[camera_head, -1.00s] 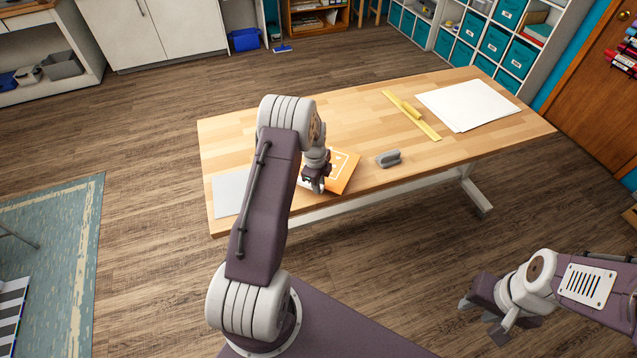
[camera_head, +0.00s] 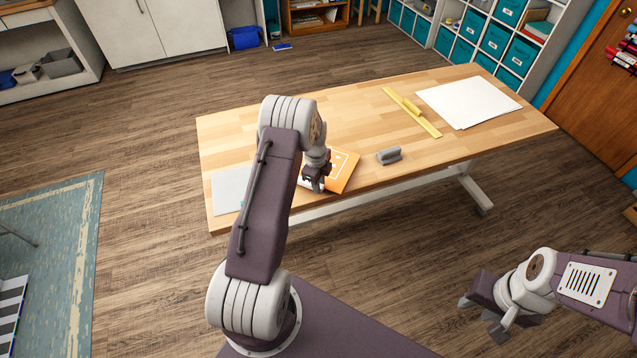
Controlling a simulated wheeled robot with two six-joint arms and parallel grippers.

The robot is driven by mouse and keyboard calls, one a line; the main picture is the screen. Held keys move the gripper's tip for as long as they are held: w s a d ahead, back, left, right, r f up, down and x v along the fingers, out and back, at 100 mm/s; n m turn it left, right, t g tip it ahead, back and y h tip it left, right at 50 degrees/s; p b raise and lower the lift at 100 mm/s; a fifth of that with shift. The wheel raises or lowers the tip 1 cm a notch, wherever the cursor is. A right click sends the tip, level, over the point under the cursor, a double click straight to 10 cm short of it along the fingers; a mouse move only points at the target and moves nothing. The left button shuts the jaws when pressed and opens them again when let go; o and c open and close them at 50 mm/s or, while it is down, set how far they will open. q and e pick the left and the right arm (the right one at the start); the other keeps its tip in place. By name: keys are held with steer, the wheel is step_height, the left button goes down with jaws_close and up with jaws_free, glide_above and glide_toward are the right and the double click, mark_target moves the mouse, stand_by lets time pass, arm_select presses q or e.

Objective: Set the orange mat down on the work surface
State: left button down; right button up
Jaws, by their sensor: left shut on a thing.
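The orange mat (camera_head: 344,168) is at the front edge of the wooden work table (camera_head: 290,122), left of the table's middle. It has a pale outline printed on it, and its left part is hidden behind my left arm. My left gripper (camera_head: 314,187) is at the mat's near edge and is shut on it. I cannot tell whether the mat lies flat on the table or is held just above it. My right gripper (camera_head: 482,320) is off to the lower right, over the floor, away from the table. Its fingers are spread apart with nothing between them.
A grey block-like tool (camera_head: 388,156) sits just right of the mat. A yellow ruler-like tool (camera_head: 412,111) and white sheets (camera_head: 468,104) lie farther right. A light grey sheet (camera_head: 229,188) lies at the table's left end. The back left of the table is clear.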

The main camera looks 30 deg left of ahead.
arm_select(q)
steer(key=shift+f+b, duration=0.45)
steer(key=shift+f, duration=0.35)
stand_by(0.4)
jaws_free()
stand_by(0.4)
stand_by(0.3)
steer(key=shift+s+r+p, duration=0.15)
steer(key=shift+r+p, duration=1.55)
steer(key=shift+r, duration=0.6)
steer(key=shift+s+r+p, duration=0.15)
steer(key=shift+r+p, duration=1.55)
steer(key=shift+r, duration=0.6)
